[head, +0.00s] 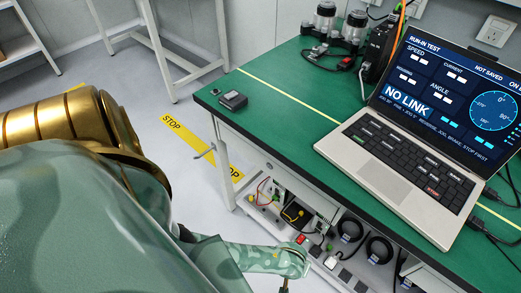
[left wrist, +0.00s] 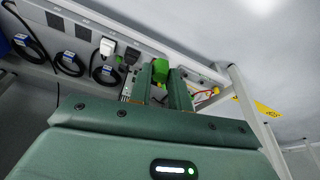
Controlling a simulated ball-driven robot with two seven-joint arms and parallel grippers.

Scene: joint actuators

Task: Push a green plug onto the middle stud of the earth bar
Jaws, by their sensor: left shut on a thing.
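In the left wrist view a bright green plug (left wrist: 160,70) sits between the two fingers of my left gripper (left wrist: 163,84), which is shut on it. Part of the plug is hidden by the fingers. The fingers point toward the pale tray of parts under the bench. In the head view my left arm comes in from the left and reaches down beside that tray; its fingers are not clearly visible there. I cannot make out the earth bar or its studs for certain in either view. My right gripper is in neither view.
The tray (head: 336,261) under the green bench (head: 282,110) holds small parts, wires and several coiled black cables (head: 380,250). A bench leg (left wrist: 252,110) stands close right of the gripper. On top stand a laptop (head: 385,185) and a small black box (head: 233,100).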

